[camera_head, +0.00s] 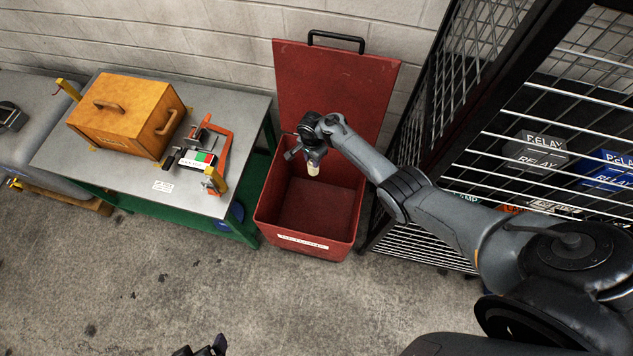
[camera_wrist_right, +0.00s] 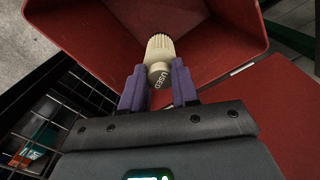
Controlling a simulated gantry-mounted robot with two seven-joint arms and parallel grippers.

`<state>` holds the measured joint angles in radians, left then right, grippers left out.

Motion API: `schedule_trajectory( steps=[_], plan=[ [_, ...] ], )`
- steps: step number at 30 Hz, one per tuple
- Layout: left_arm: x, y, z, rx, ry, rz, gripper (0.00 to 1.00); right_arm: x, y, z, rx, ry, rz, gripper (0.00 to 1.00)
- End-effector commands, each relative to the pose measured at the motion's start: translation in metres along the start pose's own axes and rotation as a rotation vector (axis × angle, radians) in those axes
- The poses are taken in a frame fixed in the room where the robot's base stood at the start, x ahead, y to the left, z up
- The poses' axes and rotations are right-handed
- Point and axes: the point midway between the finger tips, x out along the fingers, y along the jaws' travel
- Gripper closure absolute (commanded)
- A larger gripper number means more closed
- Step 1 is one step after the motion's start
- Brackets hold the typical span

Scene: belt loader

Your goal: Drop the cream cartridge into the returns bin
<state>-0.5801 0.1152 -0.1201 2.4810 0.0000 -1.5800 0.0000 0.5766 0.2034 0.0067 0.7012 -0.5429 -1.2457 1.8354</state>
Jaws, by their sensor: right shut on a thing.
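The cream cartridge (camera_wrist_right: 159,50) has a ribbed end and the word USED on its side. My right gripper (camera_head: 313,163) is shut on it, and its purple fingers (camera_wrist_right: 158,88) hold it from both sides in the right wrist view. In the head view the cartridge (camera_head: 313,169) hangs below the gripper, over the opening of the red returns bin (camera_head: 300,243). The bin's lid (camera_head: 335,90) stands open against the wall. The bin looks empty where its floor shows. At the bottom edge of the head view, a dark tip (camera_head: 205,349) may be my left gripper; its jaws are unclear.
A metal table (camera_head: 130,190) with an orange wooden box (camera_head: 125,115) and a clamp fixture (camera_head: 205,155) stands left of the bin. A black wire cage (camera_head: 480,120) with labelled relay boxes (camera_head: 535,150) stands close on the right. The floor in front is clear.

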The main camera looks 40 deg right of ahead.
Motion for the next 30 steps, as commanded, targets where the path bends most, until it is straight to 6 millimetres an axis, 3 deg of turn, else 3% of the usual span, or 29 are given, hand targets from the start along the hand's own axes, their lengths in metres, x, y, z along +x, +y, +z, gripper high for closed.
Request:
schedule_trajectory(
  steps=[3, 8, 24, 30],
  plan=[
    [-0.012, -0.001, -0.003, 0.004, -0.001, -0.003, 0.05, -0.006, 0.010, -0.003, 0.057, -0.001, 0.000, 1.00],
    [-0.009, -0.003, -0.002, 0.009, -0.002, -0.007, 0.05, -0.001, 0.015, -0.005, 0.090, 0.000, 0.000, 1.00],
    [0.040, 0.000, 0.013, 0.003, -0.003, -0.003, 0.05, 0.045, 0.014, -0.005, 0.091, 0.001, -0.002, 1.00],
    [0.051, 0.002, 0.016, -0.003, -0.002, 0.002, 0.05, 0.055, 0.014, -0.005, 0.090, 0.000, -0.002, 1.00]
  ],
)
